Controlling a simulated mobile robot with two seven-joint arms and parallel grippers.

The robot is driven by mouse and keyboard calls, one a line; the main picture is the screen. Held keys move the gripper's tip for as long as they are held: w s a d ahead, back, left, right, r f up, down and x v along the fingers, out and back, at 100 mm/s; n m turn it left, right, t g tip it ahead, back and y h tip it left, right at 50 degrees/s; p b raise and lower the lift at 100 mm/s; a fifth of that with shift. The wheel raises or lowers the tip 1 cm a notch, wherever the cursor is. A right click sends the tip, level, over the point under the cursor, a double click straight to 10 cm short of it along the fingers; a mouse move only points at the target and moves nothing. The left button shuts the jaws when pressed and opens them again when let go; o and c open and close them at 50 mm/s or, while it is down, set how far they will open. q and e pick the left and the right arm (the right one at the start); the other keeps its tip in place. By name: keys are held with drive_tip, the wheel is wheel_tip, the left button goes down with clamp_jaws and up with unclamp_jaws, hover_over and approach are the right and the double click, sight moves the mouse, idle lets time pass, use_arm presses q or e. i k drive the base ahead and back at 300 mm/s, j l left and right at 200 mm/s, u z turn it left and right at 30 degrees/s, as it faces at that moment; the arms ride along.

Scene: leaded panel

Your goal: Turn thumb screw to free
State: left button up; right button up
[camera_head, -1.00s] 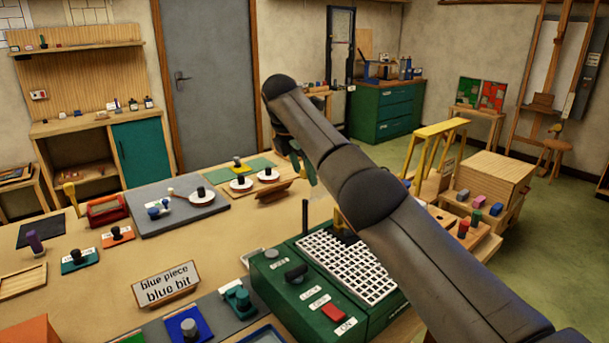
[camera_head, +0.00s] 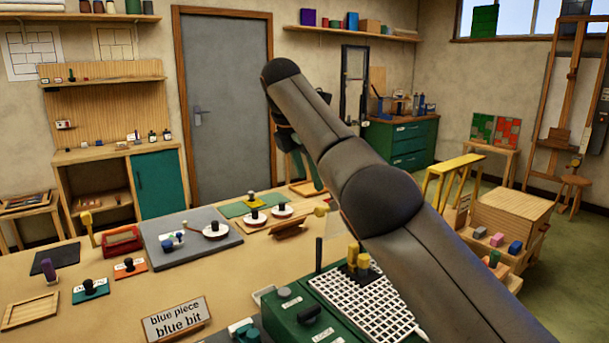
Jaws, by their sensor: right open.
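The thumb screw (camera_head: 316,312) looks like the black bar-shaped knob on top of the green machine (camera_head: 281,318), at the bottom of the head view. A white label partly shows below it, cut by the frame's edge. My left gripper is not in view.
The machine's white grid (camera_head: 392,312) lies right of the knob. A dark post (camera_head: 319,255) rises at its back. A "blue piece blue bit" sign (camera_head: 177,321) stands to the left. Knobbed pieces and a grey board (camera_head: 165,250) lie farther back on the wooden table, with bare room between.

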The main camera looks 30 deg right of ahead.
sight(307, 316)
drive_tip(key=k, duration=1.5)
